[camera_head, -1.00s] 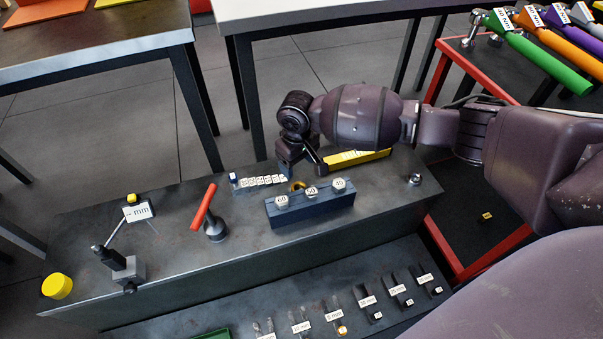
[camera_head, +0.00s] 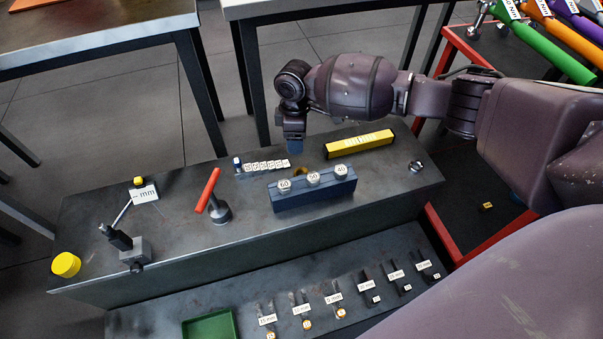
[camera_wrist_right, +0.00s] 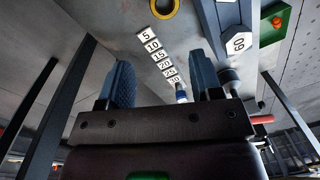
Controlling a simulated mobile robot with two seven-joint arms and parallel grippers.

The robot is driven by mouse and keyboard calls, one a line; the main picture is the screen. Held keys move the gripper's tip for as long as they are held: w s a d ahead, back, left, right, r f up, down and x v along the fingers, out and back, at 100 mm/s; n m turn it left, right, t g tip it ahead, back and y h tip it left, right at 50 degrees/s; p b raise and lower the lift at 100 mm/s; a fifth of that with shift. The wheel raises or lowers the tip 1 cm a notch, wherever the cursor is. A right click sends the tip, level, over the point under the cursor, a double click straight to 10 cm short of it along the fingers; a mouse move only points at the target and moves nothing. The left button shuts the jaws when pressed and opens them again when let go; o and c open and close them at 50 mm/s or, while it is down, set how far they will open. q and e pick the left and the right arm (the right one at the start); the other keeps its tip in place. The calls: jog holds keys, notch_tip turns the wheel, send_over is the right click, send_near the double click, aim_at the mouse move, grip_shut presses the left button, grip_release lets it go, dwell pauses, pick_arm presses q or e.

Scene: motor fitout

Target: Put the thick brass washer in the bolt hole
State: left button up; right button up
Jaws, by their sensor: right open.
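A brass-coloured ring (camera_head: 301,172), which looks like the thick washer, is on the bench just behind the dark blue block and is partly hidden by it. It also shows at the top edge of the right wrist view (camera_wrist_right: 164,7), cut off by the frame. My right gripper (camera_head: 291,155) points down behind the row of number tags, left of and beyond the ring. In the right wrist view its two blue fingers (camera_wrist_right: 163,85) are apart with nothing held between them. I cannot make out the bolt hole. My left gripper is not in view.
Number tags (camera_head: 266,167), a yellow bar (camera_head: 358,145), a red-handled tool (camera_head: 208,190), a measuring stand (camera_head: 132,250) and a metal nut (camera_head: 416,166) stand around. A green tray (camera_head: 209,328) is on the lower shelf.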

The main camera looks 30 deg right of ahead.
jog(key=n, duration=0.5)
jog(key=n+b, duration=0.1)
jog(key=n, duration=1.1)
send_over(299, 170)
jog(key=shift+g+y, duration=0.3)
jog(key=shift+g, duration=0.1)
notch_tip(299, 170, down, 6)
jog(key=shift+w+f, duration=0.1)
jog(key=shift+f, duration=0.15)
jog(key=shift+f+b, duration=0.3)
jog(key=shift+f, duration=0.1)
jog(key=f, duration=0.2)
jog(key=s+f+b, duration=0.1)
jog(key=f, duration=0.1)
jog(key=shift+a, duration=0.1)
jog(key=shift+f, duration=0.35)
jog(key=shift+f+b, duration=0.1)
jog(key=shift+b, duration=0.2)
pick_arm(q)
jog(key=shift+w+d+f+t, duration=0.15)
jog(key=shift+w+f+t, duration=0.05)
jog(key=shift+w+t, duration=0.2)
